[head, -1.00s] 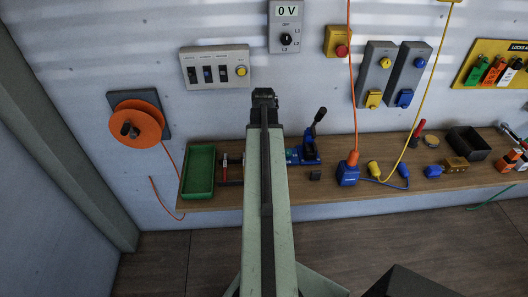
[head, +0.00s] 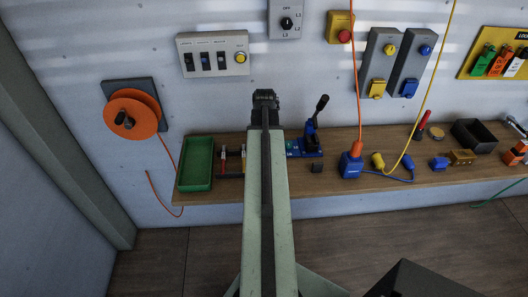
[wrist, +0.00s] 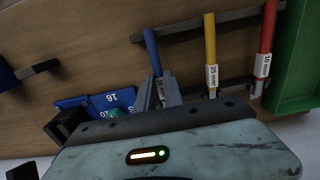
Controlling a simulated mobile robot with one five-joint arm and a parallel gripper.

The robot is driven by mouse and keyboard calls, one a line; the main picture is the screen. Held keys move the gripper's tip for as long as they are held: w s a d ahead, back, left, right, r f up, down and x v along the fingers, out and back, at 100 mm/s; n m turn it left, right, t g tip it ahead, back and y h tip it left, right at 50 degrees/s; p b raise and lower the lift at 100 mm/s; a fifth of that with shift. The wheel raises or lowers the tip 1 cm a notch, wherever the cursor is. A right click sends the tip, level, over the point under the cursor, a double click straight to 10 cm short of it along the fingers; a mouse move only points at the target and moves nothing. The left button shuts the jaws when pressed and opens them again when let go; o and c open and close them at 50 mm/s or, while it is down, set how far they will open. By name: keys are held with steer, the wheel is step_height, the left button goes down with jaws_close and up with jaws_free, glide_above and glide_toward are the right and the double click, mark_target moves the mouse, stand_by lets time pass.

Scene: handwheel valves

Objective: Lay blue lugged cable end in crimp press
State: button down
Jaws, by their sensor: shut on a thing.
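In the wrist view the blue cable end (wrist: 151,50) stands between the fingers of my gripper (wrist: 160,90), which is shut on it. A grey rack bar (wrist: 225,22) runs behind it, beside a yellow cable (wrist: 210,45) labelled 25 mm and a red cable (wrist: 267,35) with a label. The blue crimp press (head: 312,142) with its raised black lever stands on the shelf just right of my arm in the head view. Its blue base (wrist: 120,100) shows left of my gripper in the wrist view. My arm hides the cable's lug and part of the press in the head view.
A green tray (head: 196,165) lies left of the rack on the wooden shelf (head: 240,193). A blue plug (head: 351,165) with an orange cable stands farther right. An orange reel (head: 132,114) hangs on the wall.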

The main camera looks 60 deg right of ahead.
steer(key=shift+f, duration=0.1)
stand_by(0.3)
steer(key=shift+f+b, duration=0.25)
steer(key=shift+b, duration=0.05)
steer(key=shift+r, duration=0.1)
steer(key=c, duration=1.4)
jaws_free()
step_height(320, 180, up, 8)
steer(key=p, duration=0.8)
